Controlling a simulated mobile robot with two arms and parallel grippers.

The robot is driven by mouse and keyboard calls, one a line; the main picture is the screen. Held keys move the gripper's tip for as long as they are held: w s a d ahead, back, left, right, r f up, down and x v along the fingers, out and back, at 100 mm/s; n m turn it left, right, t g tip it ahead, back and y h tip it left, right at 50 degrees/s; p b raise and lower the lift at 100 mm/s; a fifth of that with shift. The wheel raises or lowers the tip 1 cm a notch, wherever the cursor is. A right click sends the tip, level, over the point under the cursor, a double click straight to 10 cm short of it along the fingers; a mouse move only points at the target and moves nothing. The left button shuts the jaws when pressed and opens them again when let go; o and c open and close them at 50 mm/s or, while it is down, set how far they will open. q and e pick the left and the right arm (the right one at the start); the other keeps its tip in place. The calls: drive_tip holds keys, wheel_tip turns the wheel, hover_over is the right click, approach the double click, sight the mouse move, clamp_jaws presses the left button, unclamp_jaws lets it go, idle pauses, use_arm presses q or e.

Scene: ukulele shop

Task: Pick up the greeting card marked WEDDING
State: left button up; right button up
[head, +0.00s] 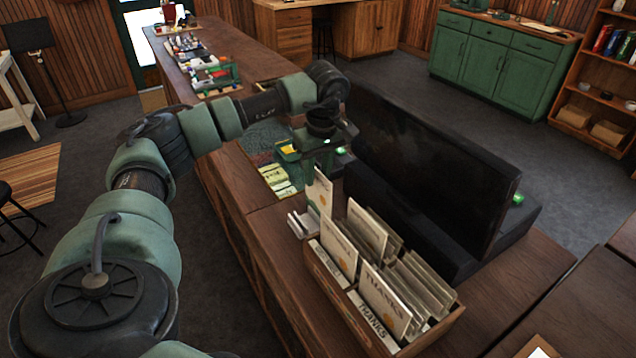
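My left gripper (324,166) points down above the counter, at the far left corner of the card box. It appears shut on a pale greeting card (318,194) with an orange mark, held upright below the fingers. Its lettering is too small to read. The wooden card box (345,306) stands on the counter with several upright cards in its compartments. A card in its front part (384,302) reads THANKS, as does the label below it. An orange-marked card (339,248) stands in the nearer left part, its word unclear. My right gripper is not in view.
Small white items (300,223) lie by the box's left end. Yellow-green packets (278,180) lie further left. The counter's right part (525,275) is clear.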

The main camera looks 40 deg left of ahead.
use_arm(q)
clamp_jaws()
idle(1.4)
